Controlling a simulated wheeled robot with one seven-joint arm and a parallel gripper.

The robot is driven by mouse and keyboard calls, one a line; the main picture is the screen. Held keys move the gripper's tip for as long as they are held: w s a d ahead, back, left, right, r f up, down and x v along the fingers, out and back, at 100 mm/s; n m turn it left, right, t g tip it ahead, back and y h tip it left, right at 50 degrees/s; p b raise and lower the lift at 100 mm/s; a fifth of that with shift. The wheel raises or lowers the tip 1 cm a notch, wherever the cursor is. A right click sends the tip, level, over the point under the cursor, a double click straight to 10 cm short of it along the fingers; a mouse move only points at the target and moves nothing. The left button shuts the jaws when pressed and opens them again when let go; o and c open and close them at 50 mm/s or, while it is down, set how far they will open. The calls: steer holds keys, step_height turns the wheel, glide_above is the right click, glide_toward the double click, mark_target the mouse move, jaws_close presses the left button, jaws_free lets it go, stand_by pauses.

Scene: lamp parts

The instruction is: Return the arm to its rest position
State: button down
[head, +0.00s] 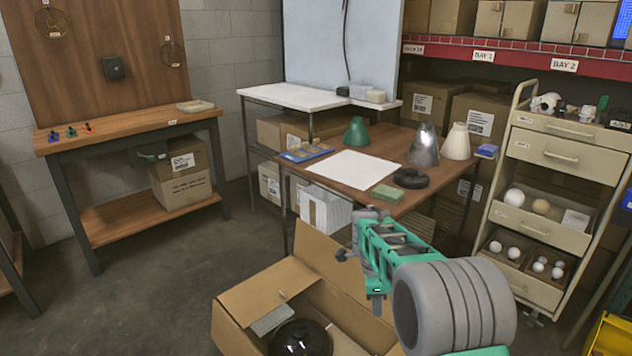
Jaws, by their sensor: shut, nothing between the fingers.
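My gripper (368,214), with grey tips on a green frame, is in the lower right of the head view, in front of the brown work table. Its fingers are shut with nothing between them. Behind it, a thick ribbed grey part of my arm fills the foreground. The gripper appears in front of the table's near edge and beside the open cardboard box (244,308); its exact height and distance are hard to tell.
The brown table (336,189) holds a white sheet (352,169), green, metal and cream shades, a black ring (411,178) and a green block (387,193). A drawer cart (555,157) stands right. Floor on the left is clear.

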steer(key=s+r+n+t+p, duration=0.1)
steer(key=s+r+n+p, duration=0.55)
steer(key=r, duration=0.65)
steer(key=s+r+n+t+p, duration=0.1)
steer(key=s+r+n+p, duration=0.5)
steer(key=r, duration=0.6)
steer(key=s+a+r+n+t+y+p, duration=0.1)
steer(key=s+r+n+p, duration=0.5)
steer(key=s, duration=0.4)
steer(key=shift+s+a+r+n+t+y+p, duration=0.15)
steer(key=shift+s+r+n+t+y+p, duration=0.3)
steer(key=shift+p, duration=0.8)
steer(key=shift+w+f, duration=0.1)
steer(key=shift+f, duration=0.05)
